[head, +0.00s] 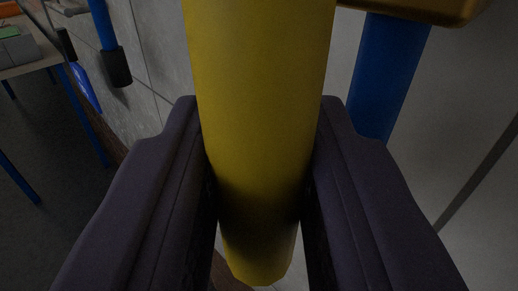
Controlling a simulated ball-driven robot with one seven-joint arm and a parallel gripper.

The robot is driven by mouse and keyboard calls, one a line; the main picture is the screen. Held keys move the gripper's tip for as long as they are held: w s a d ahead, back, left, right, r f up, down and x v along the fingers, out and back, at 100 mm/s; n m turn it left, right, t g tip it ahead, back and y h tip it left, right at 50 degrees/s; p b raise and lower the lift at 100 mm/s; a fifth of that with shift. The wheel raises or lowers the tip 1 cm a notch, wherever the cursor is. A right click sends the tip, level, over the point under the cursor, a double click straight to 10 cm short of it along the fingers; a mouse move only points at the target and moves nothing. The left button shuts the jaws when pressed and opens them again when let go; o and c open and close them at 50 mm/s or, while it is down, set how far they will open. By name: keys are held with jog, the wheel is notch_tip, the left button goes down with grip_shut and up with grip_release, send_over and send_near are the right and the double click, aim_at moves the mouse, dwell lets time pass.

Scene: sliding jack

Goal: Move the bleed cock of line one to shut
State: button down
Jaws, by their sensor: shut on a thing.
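A thick yellow bar (262,90) with a rounded lower end fills the middle of the head view. It looks like a lever handle, but its upper end runs out of the picture, so I cannot tell which line or cock it belongs to. My gripper (260,185) has its dark jaws on both sides of the bar and is shut on it. The end of the bar shows below and between the jaws. No marking for shut or open is in view.
A blue pipe (388,75) runs down behind on the right, under a brass-coloured part (425,8). A blue bar with a black end (116,66) hangs at the upper left. A table with blue legs (35,60) stands at far left. A pale wall is behind.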

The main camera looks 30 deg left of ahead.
jog(key=shift+r, duration=0.1)
jog(key=s+d+r+n+g+h+p, duration=0.2)
jog(key=d+r+n+g+h+p, duration=0.3)
jog(key=n+h+p, duration=0.4)
jog(key=shift+d+r+g+h+p, duration=0.4)
jog(key=shift+g+h+p, duration=0.7)
jog(key=shift+p, duration=2.8)
jog(key=shift+r, duration=0.1)
jog(key=c, duration=1)
grip_release()
